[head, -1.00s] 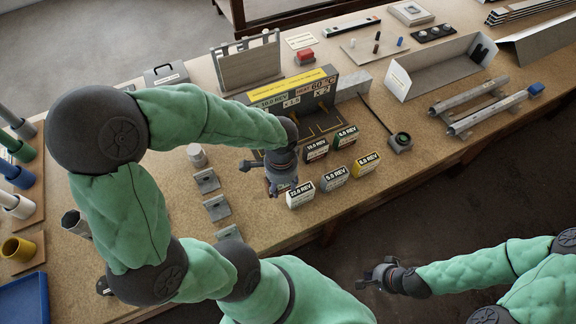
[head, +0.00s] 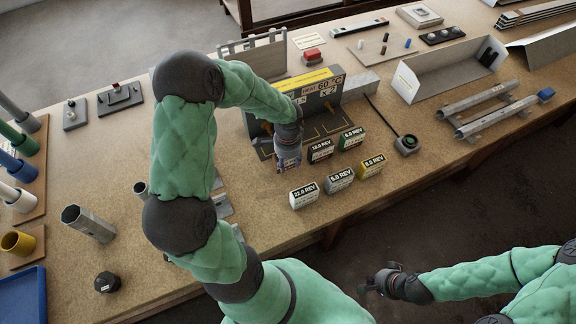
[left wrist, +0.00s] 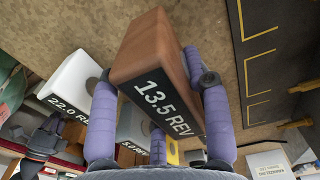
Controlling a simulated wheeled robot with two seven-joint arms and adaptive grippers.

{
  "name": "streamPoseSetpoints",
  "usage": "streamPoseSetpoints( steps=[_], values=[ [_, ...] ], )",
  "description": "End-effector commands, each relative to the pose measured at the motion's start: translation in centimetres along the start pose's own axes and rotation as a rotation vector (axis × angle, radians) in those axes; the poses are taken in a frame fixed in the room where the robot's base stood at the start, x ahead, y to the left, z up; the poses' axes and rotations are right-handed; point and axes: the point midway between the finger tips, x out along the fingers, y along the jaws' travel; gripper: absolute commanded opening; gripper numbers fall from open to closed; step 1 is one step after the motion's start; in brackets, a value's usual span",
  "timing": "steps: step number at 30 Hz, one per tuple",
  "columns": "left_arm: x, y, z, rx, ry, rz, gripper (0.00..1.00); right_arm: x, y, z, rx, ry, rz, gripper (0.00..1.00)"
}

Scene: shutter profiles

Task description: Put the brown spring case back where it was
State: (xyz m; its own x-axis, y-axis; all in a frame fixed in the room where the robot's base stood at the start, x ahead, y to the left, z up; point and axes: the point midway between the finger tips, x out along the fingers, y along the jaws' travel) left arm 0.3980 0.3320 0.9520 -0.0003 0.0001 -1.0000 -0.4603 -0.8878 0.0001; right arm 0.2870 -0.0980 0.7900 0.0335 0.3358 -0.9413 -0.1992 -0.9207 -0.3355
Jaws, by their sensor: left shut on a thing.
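The brown spring case (left wrist: 150,60), marked 13.5 REV, is between the purple fingers of my left gripper (left wrist: 158,110) in the left wrist view. In the head view my left gripper (head: 287,160) points down at the left end of the back row of cases and mostly hides the brown case. I cannot tell whether the case touches the bench. The white 22.0 REV case (head: 304,197) stands in front of the gripper and also shows in the left wrist view (left wrist: 70,82). My right gripper (head: 374,282) is low, off the bench's front edge, its jaws unclear.
Back-row dark (head: 320,152) and green (head: 352,139) cases stand right of my left gripper; grey (head: 339,181) and yellow (head: 371,167) cases stand in front. A dark fixture with a yellow sign (head: 300,80) stands behind.

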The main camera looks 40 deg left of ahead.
Motion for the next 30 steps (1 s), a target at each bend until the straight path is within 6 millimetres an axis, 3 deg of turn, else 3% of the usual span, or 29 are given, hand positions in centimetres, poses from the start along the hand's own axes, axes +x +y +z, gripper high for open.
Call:
streamPoseSetpoints(
  steps=[9, 22, 23, 24, 25, 30],
  values=[
    [3.4, -0.4, -0.2, -0.001, 0.000, 0.000, 0.00, 0.7, 0.3, 0.0, 0.000, 0.000, 0.000, 0.00],
    [4.0, -0.5, -0.2, -0.001, 0.001, -0.001, 0.00, 1.1, 0.4, 0.0, 0.000, 0.000, 0.000, 0.00],
    [3.9, -0.4, -0.2, 0.000, 0.000, 0.000, 0.56, 1.0, 0.3, 0.0, 0.000, 0.000, 0.000, 0.00],
    [3.9, -0.4, -0.2, 0.000, 0.000, 0.000, 0.67, 0.9, 0.3, 0.0, 0.000, 0.000, 0.000, 0.00],
    [3.9, -0.4, -0.2, 0.000, 0.000, 0.000, 0.71, 0.9, 0.3, 0.0, 0.000, 0.000, 0.000, 0.00],
    [3.9, -0.4, -0.2, 0.000, 0.000, 0.000, 0.71, 0.9, 0.3, 0.0, 0.000, 0.000, 0.000, 0.00]
  ],
)
